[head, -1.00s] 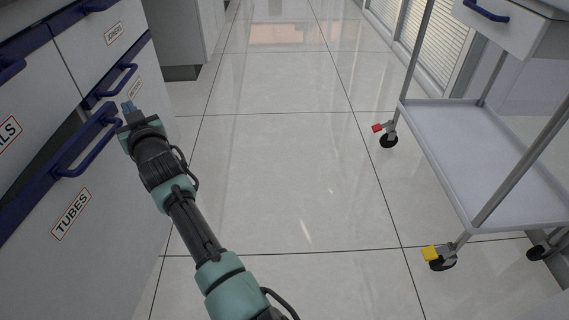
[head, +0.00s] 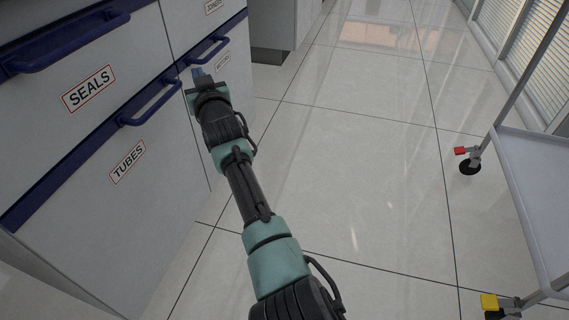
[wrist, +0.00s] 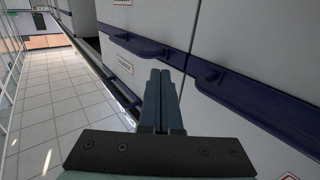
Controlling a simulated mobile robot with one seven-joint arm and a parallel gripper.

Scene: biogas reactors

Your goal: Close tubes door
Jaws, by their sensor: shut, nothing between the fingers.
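The tubes door (head: 105,205) is a pale front with a red-edged "TUBES" label and a dark blue top strip. Its blue bar handle (head: 152,102) also shows in the wrist view (wrist: 212,76). The door looks about flush with the cabinet, with no wide dark gap along its top; a small gap cannot be ruled out. My gripper (head: 199,74) is shut and empty. It is in front of the seam beside the door's handle end, near the neighbouring front's handle (head: 208,50). In the wrist view the closed fingers (wrist: 160,88) point along the cabinets; contact cannot be told.
The seals drawer (head: 110,70) is above the tubes door, with its own blue handle (head: 70,45). A white wheeled trolley (head: 535,190) stands at the right. The tiled floor (head: 350,170) between cabinets and trolley is clear.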

